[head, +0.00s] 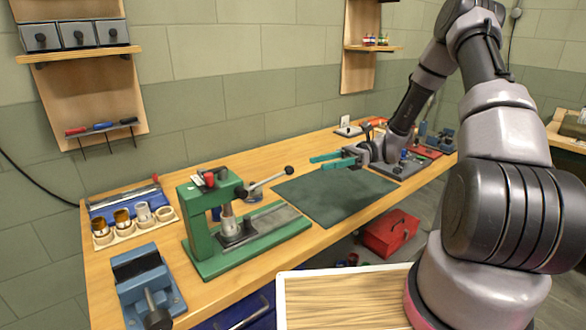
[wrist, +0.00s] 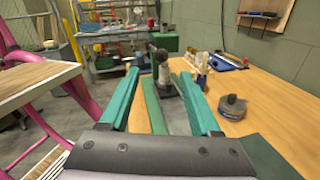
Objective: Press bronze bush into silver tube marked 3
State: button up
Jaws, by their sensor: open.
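A pale wooden rack (head: 133,233) at the left end of the bench holds two bronze-coloured cylinders (head: 122,219) and a silver one (head: 143,212). Its rightmost ring looks empty. I cannot read any number, or tell which piece is the bush. The green press (head: 205,225) stands right of the rack, its lever (head: 268,180) sticking out to the right. A silver upright part shows under its head; I cannot tell if it is ram or tube. My gripper (head: 318,164) is open and empty above the dark mat. In the wrist view my gripper (wrist: 160,74) points towards the press.
A blue vise (head: 140,284) stands at the front left. The dark mat (head: 335,195) right of the press is mostly clear. A round grey piece (wrist: 232,106) lies on the bench in the wrist view. A red toolbox (head: 390,232) sits below the bench.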

aim_at(289, 168)
jog(key=x, duration=1)
jog(key=shift+a, duration=0.4)
grip_shut()
dwell(1.0)
